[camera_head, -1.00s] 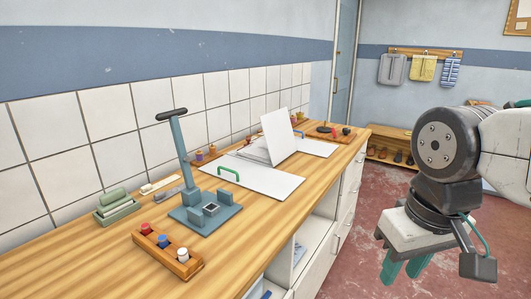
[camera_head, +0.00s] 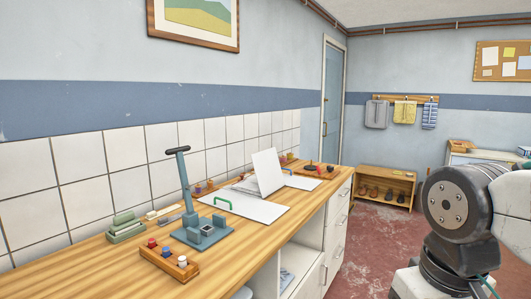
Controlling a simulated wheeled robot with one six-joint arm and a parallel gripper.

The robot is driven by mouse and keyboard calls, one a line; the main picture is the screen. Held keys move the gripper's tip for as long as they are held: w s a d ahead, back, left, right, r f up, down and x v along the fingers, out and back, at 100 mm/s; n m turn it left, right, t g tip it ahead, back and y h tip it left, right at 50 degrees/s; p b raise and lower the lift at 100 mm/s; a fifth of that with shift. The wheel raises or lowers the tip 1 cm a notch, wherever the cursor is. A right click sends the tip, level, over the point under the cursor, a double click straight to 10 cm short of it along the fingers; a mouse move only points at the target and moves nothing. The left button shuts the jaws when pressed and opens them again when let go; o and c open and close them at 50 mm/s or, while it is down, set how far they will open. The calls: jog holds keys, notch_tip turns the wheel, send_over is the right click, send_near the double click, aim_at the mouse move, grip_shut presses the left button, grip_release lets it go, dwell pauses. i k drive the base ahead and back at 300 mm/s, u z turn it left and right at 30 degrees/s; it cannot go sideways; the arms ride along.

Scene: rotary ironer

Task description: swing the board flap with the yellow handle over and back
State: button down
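A white board flap (camera_head: 268,172) stands up, tilted, over white sheets or boards on the wooden counter. Another white flap with a green handle (camera_head: 222,203) lies flat in front and left of it. A flat white board with a blue handle (camera_head: 286,171) lies behind and right of it. I see no yellow handle; the raised flap may hide it, but I cannot tell. My gripper's housing (camera_head: 405,285) shows only at the bottom edge, right of the counter and well apart from the flaps. Its fingers are out of the picture.
A teal lever press (camera_head: 190,215) stands on the counter (camera_head: 95,270), left of the boards. A wooden rack with coloured knobs (camera_head: 168,262) sits in front of it. A green stacked holder (camera_head: 126,226) is left. Red floor (camera_head: 372,230) lies clear beyond the counter.

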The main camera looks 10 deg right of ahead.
aim_at(268, 173)
jog(key=z, duration=0.6)
jog(key=i, duration=0.75)
jog(key=z, duration=0.55)
jog(key=i, duration=1.45)
jog(key=u, duration=1.45)
jog(key=i, duration=0.5)
jog(key=u, duration=0.5)
